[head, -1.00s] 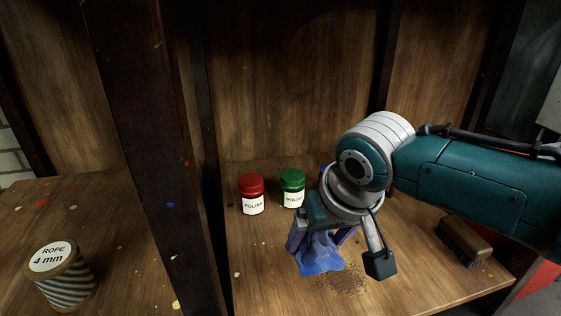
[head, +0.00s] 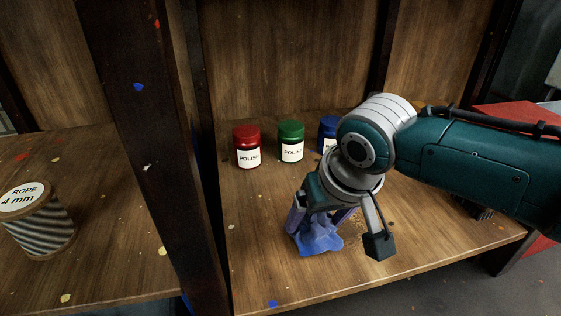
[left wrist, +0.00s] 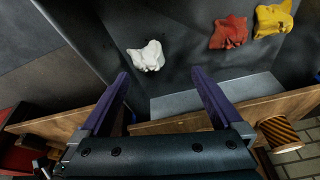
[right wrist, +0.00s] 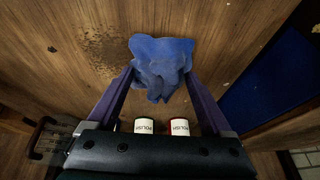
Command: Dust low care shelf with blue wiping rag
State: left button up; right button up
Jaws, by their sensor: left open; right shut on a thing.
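The blue rag (head: 318,235) is bunched in my right gripper (head: 320,222), which is shut on it low over the shelf board (head: 265,265). In the right wrist view the rag (right wrist: 160,62) hangs between the fingertips; whether it presses on the wood I cannot tell. A brown dust patch (right wrist: 105,48) lies on the board beside the rag in that view.
Red (head: 246,148), green (head: 291,142) and partly hidden blue (head: 328,130) polish jars stand behind the rag. A dark upright (head: 165,150) separates the rope spool (head: 38,222) on the left. White (left wrist: 147,56), red (left wrist: 229,32) and yellow (left wrist: 273,18) cloths show in the left wrist view.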

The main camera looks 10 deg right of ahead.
jog(key=shift+w+r, duration=0.1)
dwell(0.3)
jog(key=shift+f, duration=0.2)
jog(key=shift+f+b, duration=0.3)
jog(key=shift+f, duration=0.55)
